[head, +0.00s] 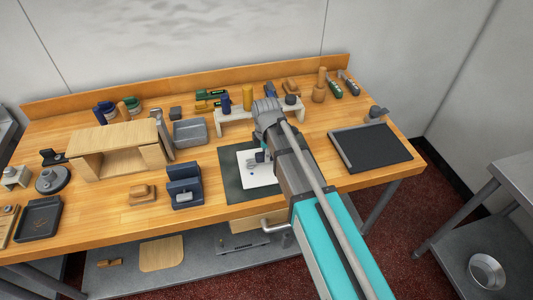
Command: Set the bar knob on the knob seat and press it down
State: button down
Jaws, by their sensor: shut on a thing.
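My gripper (262,157) is low over a white plate (262,181), with its fingers largely hidden by my own arm. It is shut on a small grey thing, seemingly the bar knob, whose shape is too small and covered to make out. The white plate lies on a dark green mat (235,191) near the table's front edge and bears a small blue mark. I cannot pick out the knob seat for sure; grey detail on the plate by the fingertips may be part of it. Whether the knob touches it cannot be told.
A navy blue stand (184,187) is left of the mat, beside a wooden block (142,193). A white rack (235,115) with bottles stands behind. A black board (372,147) lies right. A wooden bridge (115,138) and a grey bin (190,132) stand back left.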

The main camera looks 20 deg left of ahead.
jog(key=shift+f+b, duration=1.25)
dwell(0.3)
jog(key=shift+c, duration=1.5)
grip_release()
jog(key=shift+r, duration=0.1)
jog(key=shift+r+p, duration=3.95)
jog(key=shift+p, duration=0.1)
jog(key=shift+d, duration=0.1)
jog(key=s+d+m, duration=0.2)
jog(key=d+m, duration=1)
jog(key=d, duration=0.6)
jog(key=s+d+m, duration=0.3)
jog(key=d+m, duration=0.8)
jog(key=d, duration=0.7)
jog(key=shift+s+d+m, duration=0.2)
jog(key=shift+s+m, duration=0.15)
jog(key=shift+m, duration=0.05)
